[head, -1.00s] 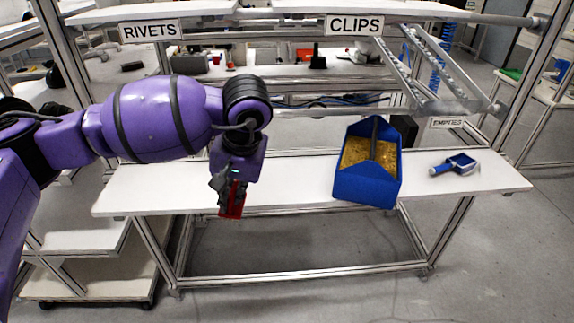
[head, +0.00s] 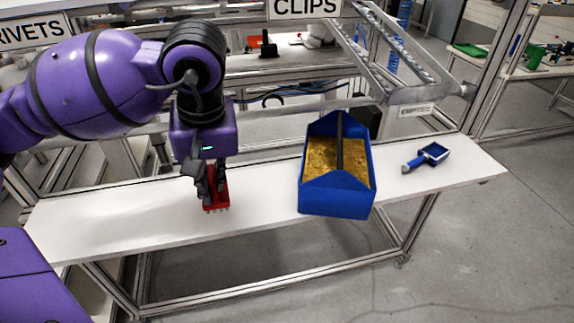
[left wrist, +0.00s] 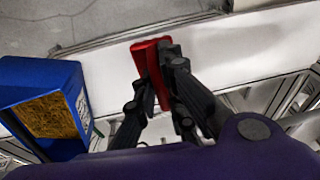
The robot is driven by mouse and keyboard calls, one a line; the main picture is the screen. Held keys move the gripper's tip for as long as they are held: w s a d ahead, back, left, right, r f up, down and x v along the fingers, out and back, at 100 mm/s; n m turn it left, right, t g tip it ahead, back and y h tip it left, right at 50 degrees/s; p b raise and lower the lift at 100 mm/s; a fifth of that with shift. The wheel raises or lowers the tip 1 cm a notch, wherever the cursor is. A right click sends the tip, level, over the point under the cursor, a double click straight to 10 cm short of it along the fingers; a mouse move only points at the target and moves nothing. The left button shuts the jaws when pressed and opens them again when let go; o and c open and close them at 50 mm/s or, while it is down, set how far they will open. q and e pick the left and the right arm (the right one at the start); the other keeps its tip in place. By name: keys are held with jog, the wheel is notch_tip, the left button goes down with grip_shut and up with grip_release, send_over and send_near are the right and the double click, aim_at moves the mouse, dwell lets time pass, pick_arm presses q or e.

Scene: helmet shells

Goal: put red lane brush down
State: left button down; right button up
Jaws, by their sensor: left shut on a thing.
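My left gripper (head: 208,188) is shut on the red lane brush (head: 216,190) over the white bench shelf (head: 120,212). The brush hangs upright with its bristle end down, close to the shelf surface; I cannot tell whether it touches. In the left wrist view the red brush (left wrist: 150,62) sits between the dark fingers of the gripper (left wrist: 155,90), with the white shelf behind it. My right gripper is in neither view.
A blue divided bin (head: 336,200) with golden small parts stands to the right of the brush. A blue scoop (head: 428,158) lies farther right on the shelf. Shelf around the brush is clear. An overhead shelf carries a CLIPS sign (head: 304,8).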

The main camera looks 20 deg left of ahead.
aim_at(213, 170)
pick_arm(q)
jog(key=w, duration=0.1)
jog(key=w+a+f, duration=0.2)
jog(key=w, duration=0.1)
jog(key=shift+a, duration=0.25)
jog(key=w+a+f, duration=0.1)
jog(key=f, duration=0.1)
jog(key=w+f, duration=0.2)
jog(key=w+a+f, duration=0.1)
jog(key=f, duration=0.1)
jog(key=shift+w+a+p, duration=0.3)
jog(key=shift+w+p, duration=0.05)
jog(key=shift+x, duration=1.75)
jog(key=shift+d+f, duration=0.15)
jog(key=shift+f, duration=0.15)
jog(key=c, duration=1.8)
grip_release()
jog(key=shift+c, duration=0.2)
